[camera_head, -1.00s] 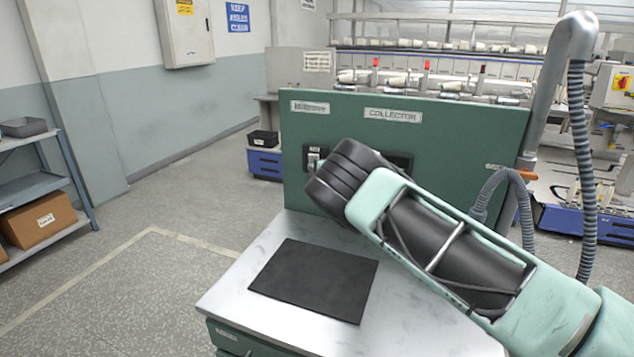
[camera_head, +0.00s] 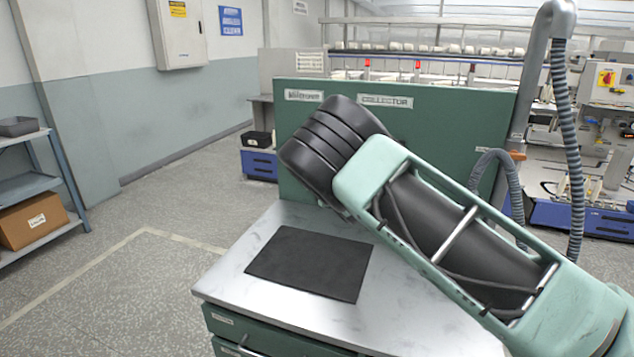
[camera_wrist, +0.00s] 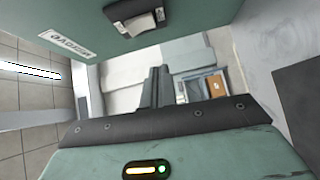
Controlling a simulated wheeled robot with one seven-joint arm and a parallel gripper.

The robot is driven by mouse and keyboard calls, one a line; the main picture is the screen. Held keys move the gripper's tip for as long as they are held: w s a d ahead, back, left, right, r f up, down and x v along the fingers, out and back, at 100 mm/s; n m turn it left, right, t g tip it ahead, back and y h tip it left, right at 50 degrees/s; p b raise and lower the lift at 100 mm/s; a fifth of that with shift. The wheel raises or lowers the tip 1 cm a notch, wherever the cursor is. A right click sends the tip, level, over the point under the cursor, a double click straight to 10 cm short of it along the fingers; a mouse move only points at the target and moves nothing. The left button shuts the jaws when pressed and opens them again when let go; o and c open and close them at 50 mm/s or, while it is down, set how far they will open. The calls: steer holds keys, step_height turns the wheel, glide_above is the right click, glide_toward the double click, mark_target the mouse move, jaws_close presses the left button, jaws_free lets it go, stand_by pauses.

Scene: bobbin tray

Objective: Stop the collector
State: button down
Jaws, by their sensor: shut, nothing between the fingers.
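The green collector panel (camera_head: 450,130) stands at the back of the metal-topped bench, with a COLLECTOR label (camera_head: 385,101) near its top edge. In the wrist view a switch with a pale lever in a black frame (camera_wrist: 143,20) shows on the green panel at the top. In the head view my arm hides this switch. My gripper (camera_wrist: 155,72) is shut and empty in the wrist view. Its fingertips appear below the switch in that picture, with a gap between them. In the head view the fingers are hidden behind my wrist.
A dark mat (camera_head: 310,262) lies on the bench top (camera_head: 215,275). A grey pipe with a ribbed hose (camera_head: 568,140) stands at the panel's right. Shelving with a cardboard box (camera_head: 33,220) is at far left. The floor left of the bench is clear.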

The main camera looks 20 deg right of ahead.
steer(key=shift+s+d+f, duration=0.1)
steer(key=shift+s+d, duration=0.05)
steer(key=shift+s, duration=0.8)
